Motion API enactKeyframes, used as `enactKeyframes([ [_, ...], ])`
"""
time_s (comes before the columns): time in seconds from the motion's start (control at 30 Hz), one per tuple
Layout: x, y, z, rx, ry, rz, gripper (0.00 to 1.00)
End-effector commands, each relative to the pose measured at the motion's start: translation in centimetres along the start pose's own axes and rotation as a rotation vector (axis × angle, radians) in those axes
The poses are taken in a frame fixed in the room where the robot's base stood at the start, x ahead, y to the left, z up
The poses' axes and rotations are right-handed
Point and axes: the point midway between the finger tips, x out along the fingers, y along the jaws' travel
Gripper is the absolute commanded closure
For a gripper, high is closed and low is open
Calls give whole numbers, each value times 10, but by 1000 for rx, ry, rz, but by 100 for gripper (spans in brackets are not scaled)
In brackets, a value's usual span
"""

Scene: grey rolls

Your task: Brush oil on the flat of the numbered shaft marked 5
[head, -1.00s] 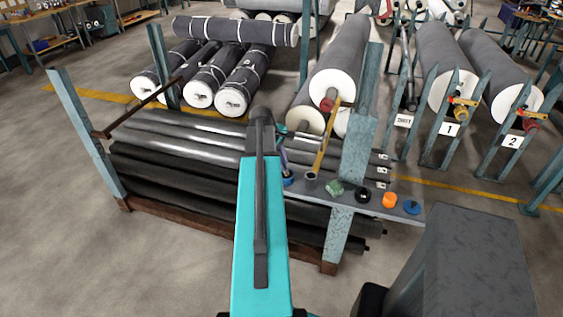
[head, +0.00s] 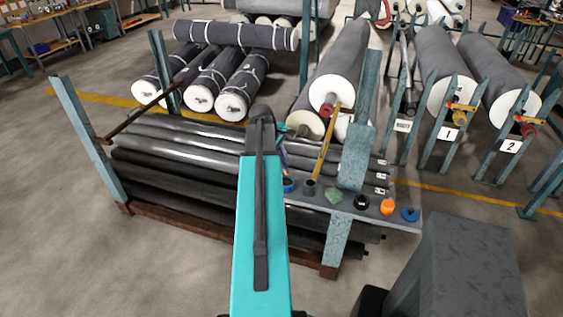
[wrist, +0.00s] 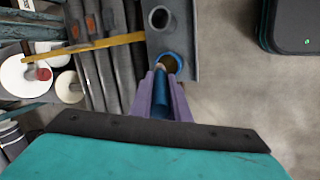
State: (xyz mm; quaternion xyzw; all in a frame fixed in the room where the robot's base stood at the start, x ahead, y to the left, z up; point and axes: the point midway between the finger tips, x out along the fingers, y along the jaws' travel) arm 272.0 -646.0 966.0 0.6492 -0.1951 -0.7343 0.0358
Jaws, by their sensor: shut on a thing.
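My gripper (wrist: 161,78) has purple fingers shut on a brush with a blue handle (wrist: 160,98). The brush's tip is at a blue-rimmed pot (wrist: 172,60) with brownish contents; whether it touches them I cannot tell. The pot also shows in the head view (head: 288,185), on the grey shelf (head: 347,210) at the rack's right end. My arm hides most of the gripper there. Several dark shafts (head: 190,150) lie stacked in the rack. Some have small white tags (head: 382,162) at their right ends, too small to read, so I cannot tell which is 5.
A grey cup (head: 310,187), green cloth (head: 334,195), black ring (head: 361,202), orange item (head: 388,206) and blue item (head: 410,214) line the shelf. A yellow bar (head: 325,145) and a rack post (head: 358,150) rise beside the shaft ends. Open floor lies at front left.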

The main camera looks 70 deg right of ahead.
Motion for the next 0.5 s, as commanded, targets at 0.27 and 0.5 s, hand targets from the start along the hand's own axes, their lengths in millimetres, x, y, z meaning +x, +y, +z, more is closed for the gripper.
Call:
enactKeyframes([
  [0.27,-16,6,1,0,0,0,100],
  [0.5,-23,8,2,0,0,0,100],
])
